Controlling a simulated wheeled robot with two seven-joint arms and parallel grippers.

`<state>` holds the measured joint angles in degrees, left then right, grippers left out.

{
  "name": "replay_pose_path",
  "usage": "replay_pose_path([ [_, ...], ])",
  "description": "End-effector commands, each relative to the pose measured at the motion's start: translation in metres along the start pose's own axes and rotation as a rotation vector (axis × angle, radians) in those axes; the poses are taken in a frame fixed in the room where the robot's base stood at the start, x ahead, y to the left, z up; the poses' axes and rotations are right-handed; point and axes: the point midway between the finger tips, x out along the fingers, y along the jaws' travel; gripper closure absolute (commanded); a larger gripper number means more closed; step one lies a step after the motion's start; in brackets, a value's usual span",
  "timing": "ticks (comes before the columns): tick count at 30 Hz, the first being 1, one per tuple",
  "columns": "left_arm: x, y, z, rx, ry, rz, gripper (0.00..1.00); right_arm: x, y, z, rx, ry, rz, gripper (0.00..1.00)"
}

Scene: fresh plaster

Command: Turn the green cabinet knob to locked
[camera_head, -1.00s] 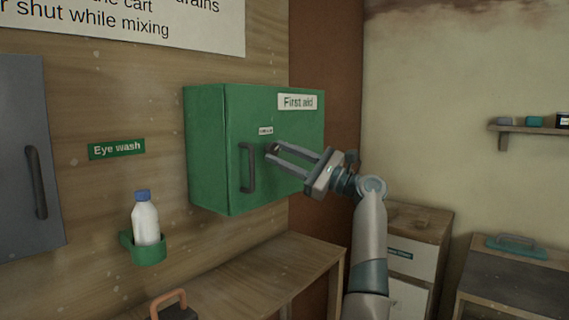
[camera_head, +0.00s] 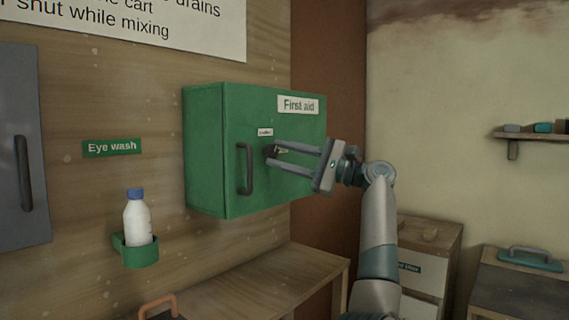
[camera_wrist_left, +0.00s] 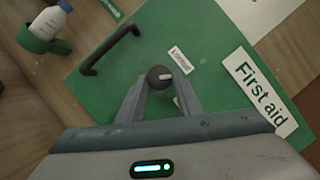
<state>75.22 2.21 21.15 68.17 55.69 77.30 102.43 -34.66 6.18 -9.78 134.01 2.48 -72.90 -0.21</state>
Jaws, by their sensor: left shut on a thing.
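The green first aid cabinet (camera_head: 205,150) hangs on the wooden wall with its door shut. Its dark round knob (camera_wrist_left: 159,77) with a pale pointer mark sits on the door, beside a small white label (camera_wrist_left: 181,60) too small to read surely. My left gripper (camera_head: 273,153) reaches the knob from the right, its fingers on either side of it; it also shows in the left wrist view (camera_wrist_left: 160,86), shut on the knob. In the head view the fingertips partly hide the knob. My right gripper is not in view.
A dark door handle (camera_head: 245,168) stands left of the knob. A white eye wash bottle (camera_head: 138,221) sits in a green holder (camera_head: 140,254) on the wall. A wooden bench (camera_head: 262,285) lies below the cabinet, with an orange handle (camera_head: 158,304) at its front.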

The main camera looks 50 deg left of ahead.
Motion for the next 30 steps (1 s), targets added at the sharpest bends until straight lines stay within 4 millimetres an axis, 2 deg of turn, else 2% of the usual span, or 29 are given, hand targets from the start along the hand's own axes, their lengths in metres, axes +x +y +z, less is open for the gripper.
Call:
replay_pose_path([
  [6, 0.001, -0.003, 0.002, -0.189, 0.001, 0.079, 1.0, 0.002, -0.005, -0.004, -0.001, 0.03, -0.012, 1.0],
  [15, 0.002, -0.005, 0.004, -0.411, 0.001, 0.172, 1.0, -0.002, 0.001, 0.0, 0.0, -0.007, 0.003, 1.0],
  [30, 0.001, -0.005, 0.004, -0.538, 0.001, 0.224, 1.0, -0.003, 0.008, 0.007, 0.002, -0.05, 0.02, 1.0],
])
